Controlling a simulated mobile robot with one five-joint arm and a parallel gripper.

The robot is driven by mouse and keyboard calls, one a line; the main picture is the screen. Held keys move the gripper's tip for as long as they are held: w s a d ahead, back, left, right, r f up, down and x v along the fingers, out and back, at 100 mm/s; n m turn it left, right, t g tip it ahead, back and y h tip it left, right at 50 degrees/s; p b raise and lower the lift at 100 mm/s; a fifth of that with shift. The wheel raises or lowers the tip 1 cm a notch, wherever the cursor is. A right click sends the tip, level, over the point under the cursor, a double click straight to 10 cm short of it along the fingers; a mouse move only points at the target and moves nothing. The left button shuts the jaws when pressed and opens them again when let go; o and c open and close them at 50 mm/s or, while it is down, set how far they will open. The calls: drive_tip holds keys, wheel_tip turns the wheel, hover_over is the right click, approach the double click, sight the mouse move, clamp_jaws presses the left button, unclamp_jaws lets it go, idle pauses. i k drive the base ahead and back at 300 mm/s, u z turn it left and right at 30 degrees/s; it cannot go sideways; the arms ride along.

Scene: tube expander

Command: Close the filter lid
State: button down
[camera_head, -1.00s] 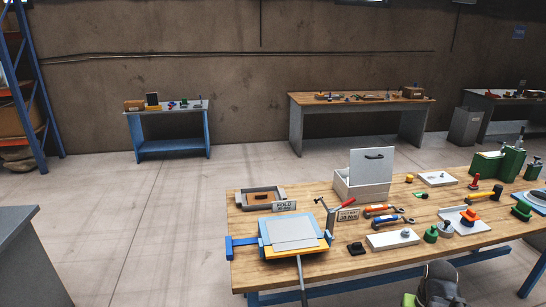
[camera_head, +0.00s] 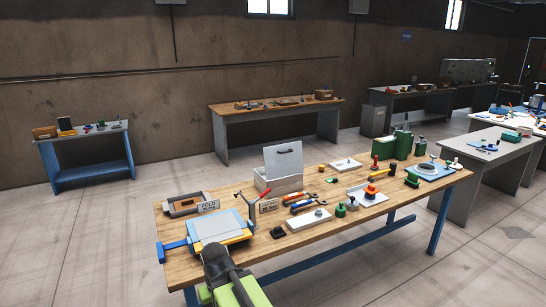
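A white box with a raised lid (camera_head: 284,158) stands near the back edge of the wooden workbench (camera_head: 340,233). The lid is upright and open, with a dark handle on its face; I take this box (camera_head: 284,185) to be the filter box. A dark and lime-green part of my arm (camera_head: 232,278) rises at the bottom, in front of the bench's near left edge. I cannot make out gripper fingers or whether they are open or shut. The arm part is well short of the box and apart from it.
A blue and yellow folding device (camera_head: 222,232) and a FOLD sign (camera_head: 208,206) sit at the bench's left. A sign (camera_head: 268,206), hammers and screwdrivers lie before the box. Green fixtures (camera_head: 402,145) stand at the right. Floor left of the bench is clear.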

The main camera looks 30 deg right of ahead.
sight(285, 159)
drive_tip(key=z, duration=0.3)
drive_tip(key=i, duration=1)
drive_tip(key=u, duration=0.35)
